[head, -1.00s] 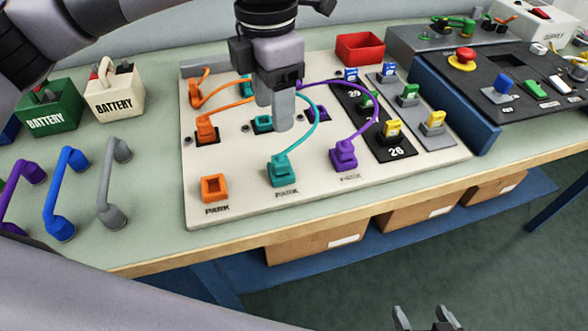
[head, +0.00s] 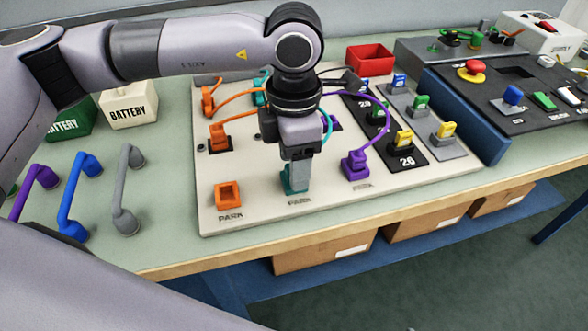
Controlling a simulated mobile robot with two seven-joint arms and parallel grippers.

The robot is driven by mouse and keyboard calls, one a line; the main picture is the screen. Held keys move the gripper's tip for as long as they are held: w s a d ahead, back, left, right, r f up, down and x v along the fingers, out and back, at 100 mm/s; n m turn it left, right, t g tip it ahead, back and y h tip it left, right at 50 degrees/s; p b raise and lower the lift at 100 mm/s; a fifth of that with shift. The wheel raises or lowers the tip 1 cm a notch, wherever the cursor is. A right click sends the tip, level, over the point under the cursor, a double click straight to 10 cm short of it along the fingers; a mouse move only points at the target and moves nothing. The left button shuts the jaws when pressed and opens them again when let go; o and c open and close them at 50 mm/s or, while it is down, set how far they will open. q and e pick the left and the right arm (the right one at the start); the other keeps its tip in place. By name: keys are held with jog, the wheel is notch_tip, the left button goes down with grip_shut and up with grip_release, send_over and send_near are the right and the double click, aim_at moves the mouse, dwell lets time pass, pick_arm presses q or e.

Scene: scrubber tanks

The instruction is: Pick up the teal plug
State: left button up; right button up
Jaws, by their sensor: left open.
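The teal plug (head: 287,184) stands at the PARK spot in the front middle of the cream board. My left gripper (head: 298,178) points down right over it. Its fingers are open at the plug, and a grey finger hides much of it. I cannot tell whether the fingers touch it. A teal cord (head: 328,125) curves behind the gripper, and a teal part (head: 261,92) shows at the board's back. My right gripper is out of view.
The purple plug (head: 355,165) stands close on the right, with its purple cord arching behind. An empty orange socket (head: 228,196) is on the left. Blue and grey handles, battery boxes, a red bin (head: 370,58) and a control panel surround the board (head: 262,218).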

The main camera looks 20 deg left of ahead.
pick_arm(q)
jog(key=c, duration=0.9)
grip_shut()
notch_tip(320, 180, up, 19)
jog(key=shift+f+b, duration=1.95)
jog(key=shift+f, duration=0.75)
